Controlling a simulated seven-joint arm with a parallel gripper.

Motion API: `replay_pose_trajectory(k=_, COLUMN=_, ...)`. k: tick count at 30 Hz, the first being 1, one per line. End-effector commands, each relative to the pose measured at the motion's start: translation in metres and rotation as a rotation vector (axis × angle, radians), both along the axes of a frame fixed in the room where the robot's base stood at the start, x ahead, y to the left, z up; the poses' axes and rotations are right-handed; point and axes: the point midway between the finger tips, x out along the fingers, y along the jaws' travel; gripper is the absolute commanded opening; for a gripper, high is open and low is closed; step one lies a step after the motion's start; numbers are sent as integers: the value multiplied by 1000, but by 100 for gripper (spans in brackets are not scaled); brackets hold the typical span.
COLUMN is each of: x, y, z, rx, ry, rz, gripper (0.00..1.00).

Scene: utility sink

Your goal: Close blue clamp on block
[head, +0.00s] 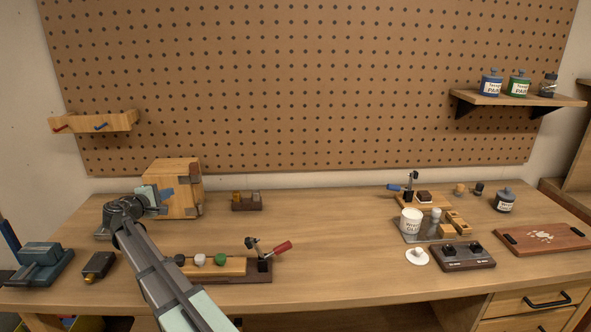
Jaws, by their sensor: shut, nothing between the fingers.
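The blue-handled clamp (409,187) stands at the back right of the table on a wooden base. Its blue handle points left and its dark metal arm stands upright. A small dark block with a pale top (424,196) sits just right of it on the base; the clamp arm does not appear to press on it. My gripper (158,198) is at the far left, in front of the wooden box, a long way from the blue clamp. It is shut and empty; its fingertips are small and hard to make out.
A wooden box (184,176) stands beside my gripper. A red-handled clamp (268,252) on a wooden base is at front middle, right of my arm. A white cup (410,220), a dark two-knob unit (464,257) and a tray (542,238) lie right. The table's middle (335,225) is clear.

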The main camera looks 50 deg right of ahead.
Motion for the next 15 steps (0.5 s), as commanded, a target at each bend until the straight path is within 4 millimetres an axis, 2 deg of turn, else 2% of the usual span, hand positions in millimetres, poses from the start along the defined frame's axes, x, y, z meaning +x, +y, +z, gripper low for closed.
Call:
replay_pose_trajectory(k=1, x=-17, y=-27, z=2, rx=-41, ry=51, rz=-76, gripper=0)
replay_pose_trajectory(k=6, x=-67, y=-92, z=12, rx=-137, ry=180, rz=-301, gripper=0)
replay_pose_trajectory(k=11, x=-98, y=-145, z=15, rx=-149, ry=146, rz=-461, gripper=0)
replay_pose_trajectory(k=15, x=-117, y=-192, z=13, rx=-128, ry=9, rz=-566, gripper=0)
